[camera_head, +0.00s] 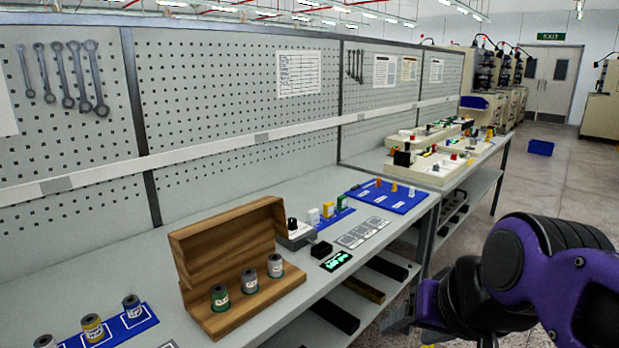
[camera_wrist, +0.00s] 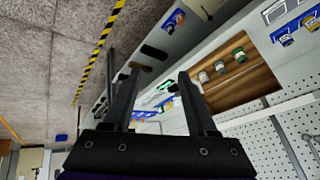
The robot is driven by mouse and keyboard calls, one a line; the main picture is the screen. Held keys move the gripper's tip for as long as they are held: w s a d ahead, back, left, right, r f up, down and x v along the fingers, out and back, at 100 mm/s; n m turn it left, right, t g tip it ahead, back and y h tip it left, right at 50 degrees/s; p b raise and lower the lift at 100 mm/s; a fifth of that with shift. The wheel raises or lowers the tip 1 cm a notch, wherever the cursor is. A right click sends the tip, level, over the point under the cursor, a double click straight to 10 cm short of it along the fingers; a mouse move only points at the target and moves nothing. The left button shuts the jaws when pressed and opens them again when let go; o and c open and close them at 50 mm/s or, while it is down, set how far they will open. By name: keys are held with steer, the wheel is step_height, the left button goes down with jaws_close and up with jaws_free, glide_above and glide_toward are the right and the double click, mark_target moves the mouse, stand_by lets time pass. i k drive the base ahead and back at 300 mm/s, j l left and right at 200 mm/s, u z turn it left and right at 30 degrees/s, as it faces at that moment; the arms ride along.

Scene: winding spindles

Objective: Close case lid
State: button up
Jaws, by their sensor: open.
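The wooden case (camera_head: 245,310) stands on the grey workbench with its lid (camera_head: 228,243) raised and leaning back, so it is open. A green-based spindle (camera_head: 220,298) and two grey ones (camera_head: 250,281) stand upright in a row in the case base. In the wrist view the case (camera_wrist: 235,88) shows at the upper right, beyond my fingers. My gripper (camera_wrist: 154,75) is open, its two dark fingers apart with nothing held. It is clear of the case, off the bench's front side. In the head view my purple arm is at the lower right.
A blue mat (camera_head: 110,327) with several spindles lies left of the case. A black block (camera_head: 321,249), a small lit display (camera_head: 336,261) and a blue tray (camera_head: 388,195) lie to its right. The pegboard wall (camera_head: 230,90) rises behind the bench.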

mark_target(197, 246)
steer(key=i+l+u, duration=0.2)
steer(key=u, duration=0.5)
